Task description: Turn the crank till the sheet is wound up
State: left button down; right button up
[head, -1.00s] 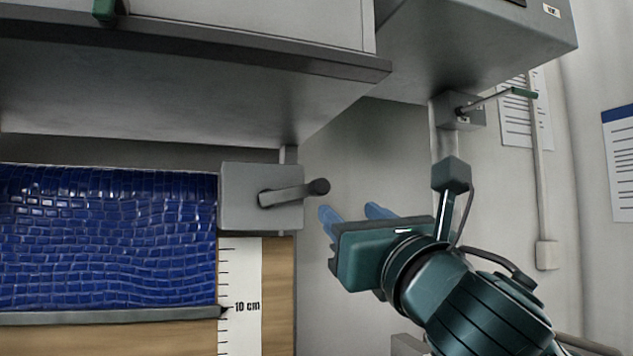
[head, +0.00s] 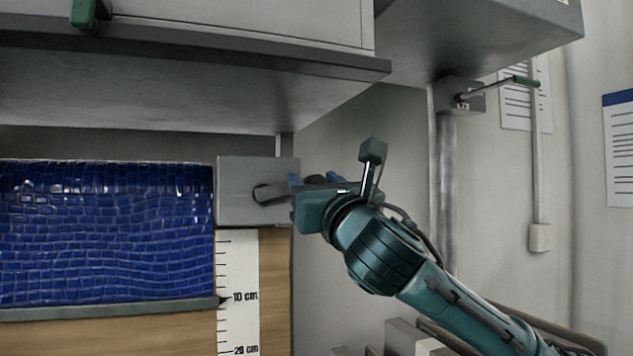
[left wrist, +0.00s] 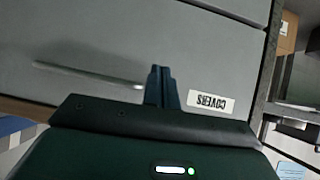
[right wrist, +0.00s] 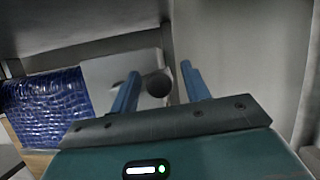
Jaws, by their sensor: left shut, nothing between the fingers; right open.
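The blue sheet (head: 105,235) hangs at the left of the head view, with a grey bar (head: 100,310) along its lower edge. The bar's pointer is near the 10 cm mark on the scale (head: 238,310). A grey crank box (head: 240,208) carries the crank arm (head: 268,192), which points right. In the right wrist view the dark round crank knob (right wrist: 158,83) shows between the two blue fingers. My right gripper (head: 312,180) is open around the knob's place, with no clear contact. My left gripper (left wrist: 161,85) is shut and empty, in front of a grey drawer front.
A grey cabinet (head: 180,85) overhangs the sheet and crank box. Grey boxes (head: 405,338) stand low at the bottom.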

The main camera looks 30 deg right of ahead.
grip_shut()
dwell(0.4)
jog(key=shift+f, duration=0.1)
